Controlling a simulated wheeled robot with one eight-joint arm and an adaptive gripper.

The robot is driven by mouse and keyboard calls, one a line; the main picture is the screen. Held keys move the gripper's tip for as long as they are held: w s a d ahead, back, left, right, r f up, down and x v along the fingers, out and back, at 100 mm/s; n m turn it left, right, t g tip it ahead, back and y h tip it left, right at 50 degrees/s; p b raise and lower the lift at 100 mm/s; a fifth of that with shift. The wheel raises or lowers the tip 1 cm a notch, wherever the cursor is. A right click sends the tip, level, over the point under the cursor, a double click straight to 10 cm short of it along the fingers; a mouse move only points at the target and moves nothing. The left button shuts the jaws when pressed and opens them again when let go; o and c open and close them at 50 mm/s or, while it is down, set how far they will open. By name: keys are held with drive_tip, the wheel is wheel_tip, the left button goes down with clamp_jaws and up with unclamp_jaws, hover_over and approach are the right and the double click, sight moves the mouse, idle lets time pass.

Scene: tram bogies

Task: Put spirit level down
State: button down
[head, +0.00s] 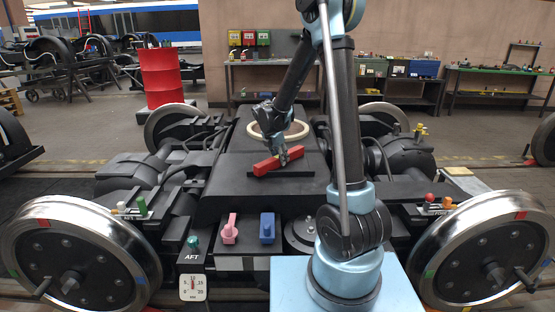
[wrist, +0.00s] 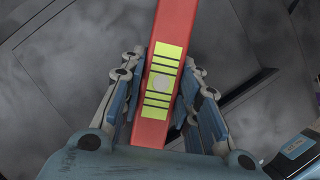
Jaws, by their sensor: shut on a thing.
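The spirit level is a red bar (head: 277,162) over the dark top plate of the bogie in the head view. In the wrist view the spirit level (wrist: 158,120) runs lengthwise between the fingers, with a yellow-green striped label and a round vial on it. My gripper (head: 283,155) is shut on its middle; the fingers also show in the wrist view (wrist: 160,92). The bar sits at or just above a flat black strip (head: 280,173) on the plate; I cannot tell whether it touches.
A cream ring (head: 278,131) lies behind the gripper on the bogie. A pink piece (head: 229,229) and a blue piece (head: 267,228) stand on the lower front ledge. Large wheels (head: 80,255) flank the bogie. The dark plate left of the bar (head: 222,178) is clear.

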drive_tip(key=c, duration=1.2)
unclamp_jaws()
